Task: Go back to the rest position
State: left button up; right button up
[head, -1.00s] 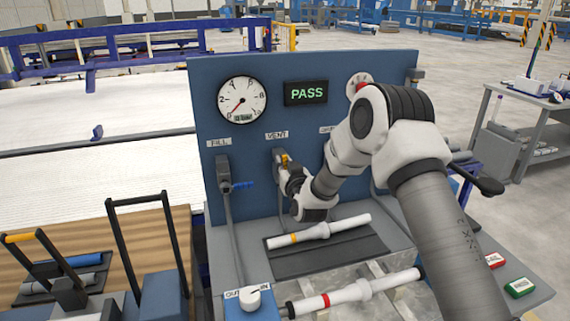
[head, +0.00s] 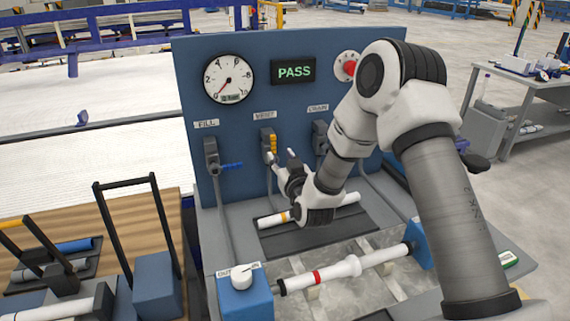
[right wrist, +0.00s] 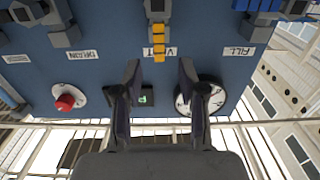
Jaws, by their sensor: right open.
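My right gripper (head: 280,162) is open and empty in front of the blue test panel (head: 219,123). The right arm hides part of the panel's right side. My left gripper is not in view.
The display (head: 293,72) reads PASS beside a round gauge (head: 229,79). A white pipe with a yellow band (head: 345,199) lies on the dark mat behind my right gripper. A pipe with a red band (head: 340,269) lies in front. Black hoop handles (head: 125,184) rise at left.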

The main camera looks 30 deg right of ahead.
jog(key=v, duration=0.3)
jog(key=shift+s, duration=0.25)
